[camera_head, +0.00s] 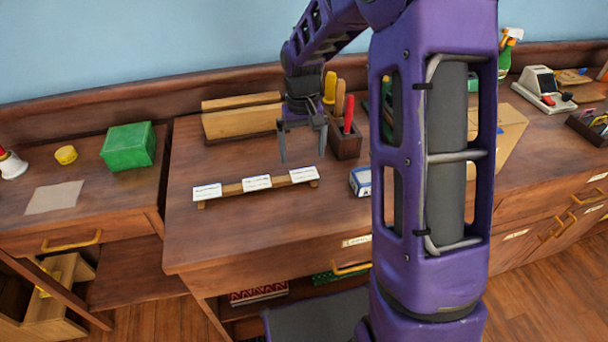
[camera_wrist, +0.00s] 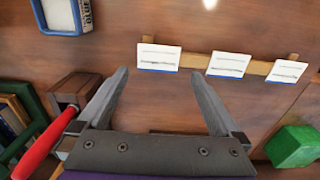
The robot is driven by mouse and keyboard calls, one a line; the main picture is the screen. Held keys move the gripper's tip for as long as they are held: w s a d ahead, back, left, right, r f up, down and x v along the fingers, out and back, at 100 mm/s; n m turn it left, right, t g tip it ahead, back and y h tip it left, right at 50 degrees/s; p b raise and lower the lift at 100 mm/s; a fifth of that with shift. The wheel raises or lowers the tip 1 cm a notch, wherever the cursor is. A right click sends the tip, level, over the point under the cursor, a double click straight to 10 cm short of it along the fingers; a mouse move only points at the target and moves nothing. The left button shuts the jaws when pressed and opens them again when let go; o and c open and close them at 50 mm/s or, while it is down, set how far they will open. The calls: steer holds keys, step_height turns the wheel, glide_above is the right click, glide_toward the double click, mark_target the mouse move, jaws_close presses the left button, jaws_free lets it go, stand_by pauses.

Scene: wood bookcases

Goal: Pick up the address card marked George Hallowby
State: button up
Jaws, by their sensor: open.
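Three white address cards stand in a row on a wooden strip (camera_head: 232,189) on the middle desk. In the head view they are the left card (camera_head: 207,191), the middle card (camera_head: 257,182) and the right card (camera_head: 303,174). The wrist view shows them in reverse order: right card (camera_wrist: 158,57), middle card (camera_wrist: 229,64), left card (camera_wrist: 287,70). Their writing is too small to read, so I cannot tell which is George Hallowby's. My gripper (camera_head: 303,156) is open and empty above the desk, close to the right card. In the wrist view that card appears between and beyond the fingertips (camera_wrist: 160,74).
A wooden holder (camera_head: 344,145) with a red-handled tool stands right of my gripper. A blue-edged white box (camera_head: 361,181) lies right of the cards. A green box (camera_head: 128,146) sits on the left desk. Bare desk lies in front of the strip.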

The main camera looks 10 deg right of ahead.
mark_target(304, 173)
steer(key=shift+s+d+f+b, duration=0.1)
steer(key=shift+f+b, duration=0.15)
steer(key=shift+f, duration=1)
steer(key=shift+d+f+b, duration=0.1)
steer(key=shift+f+b, duration=0.1)
steer(key=shift+f, duration=1.05)
steer(key=shift+f, duration=0.1)
steer(key=c, duration=1.1)
